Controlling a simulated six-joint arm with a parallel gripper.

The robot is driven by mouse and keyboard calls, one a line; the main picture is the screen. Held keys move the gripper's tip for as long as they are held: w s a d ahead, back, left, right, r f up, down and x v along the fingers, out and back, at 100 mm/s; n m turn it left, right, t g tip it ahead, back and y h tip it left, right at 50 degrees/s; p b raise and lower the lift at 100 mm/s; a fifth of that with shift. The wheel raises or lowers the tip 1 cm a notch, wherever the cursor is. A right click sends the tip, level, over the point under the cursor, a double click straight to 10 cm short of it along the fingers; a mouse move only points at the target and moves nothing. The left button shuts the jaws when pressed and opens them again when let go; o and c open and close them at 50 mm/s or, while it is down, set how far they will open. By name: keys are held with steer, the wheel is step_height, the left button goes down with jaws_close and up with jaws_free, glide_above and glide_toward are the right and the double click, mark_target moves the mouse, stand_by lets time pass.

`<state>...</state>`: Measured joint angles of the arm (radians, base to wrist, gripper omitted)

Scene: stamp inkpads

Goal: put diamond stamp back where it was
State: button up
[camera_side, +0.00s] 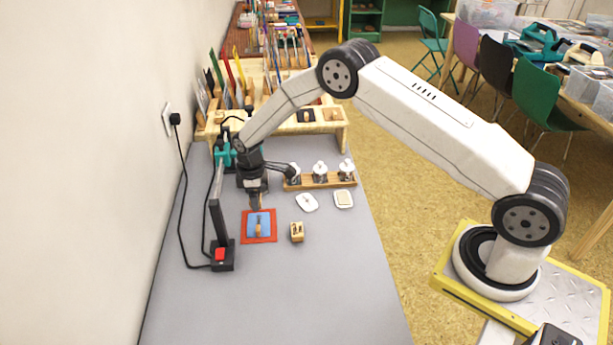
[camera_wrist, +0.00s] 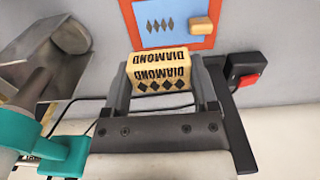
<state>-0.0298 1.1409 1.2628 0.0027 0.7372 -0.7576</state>
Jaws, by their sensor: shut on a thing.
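My gripper (camera_wrist: 161,88) is shut on the diamond stamp (camera_wrist: 160,65), a pale wooden block marked DIAMOND with a row of black diamonds. In the side view my gripper (camera_side: 256,203) holds it above or close to the red-bordered blue sheet (camera_side: 273,234); the exact gap is unclear. The sheet also shows in the wrist view (camera_wrist: 133,28), with a row of printed dark diamonds and a small wooden block (camera_wrist: 200,25) near one side. Another wooden block (camera_side: 297,232) stands right of the sheet. The stamp's original spot cannot be told.
Two white pads (camera_side: 307,203) (camera_side: 343,198) lie right of and behind the sheet. A wooden rack (camera_side: 319,181) with white-topped items stands behind them. A dark post with a red part (camera_side: 220,254) is at left. The front of the grey table (camera_side: 290,295) is clear.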

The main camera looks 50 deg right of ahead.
steer(key=shift+s+d+r, duration=0.2)
steer(key=shift+s+d, duration=0.2)
steer(key=shift+s, duration=0.3)
steer(key=s+d+r, duration=0.2)
steer(key=s, duration=1.2)
steer(key=s+d+r, duration=0.3)
steer(key=s, duration=1.2)
steer(key=shift+d+r, duration=0.15)
steer(key=shift+w, duration=0.1)
steer(key=w+f, duration=0.2)
steer(key=w, duration=0.2)
steer(key=w+d+f, duration=0.1)
steer(key=w+f, duration=0.2)
steer(key=w, duration=0.1)
steer(key=w+f, duration=0.3)
steer(key=w, duration=0.1)
steer(key=shift+w+d+f, duration=0.1)
steer(key=shift+d, duration=0.1)
steer(key=shift+w+d+f, duration=0.1)
steer(key=shift+w+f, duration=0.45)
steer(key=shift+f, duration=0.05)
steer(key=shift+f, duration=0.1)
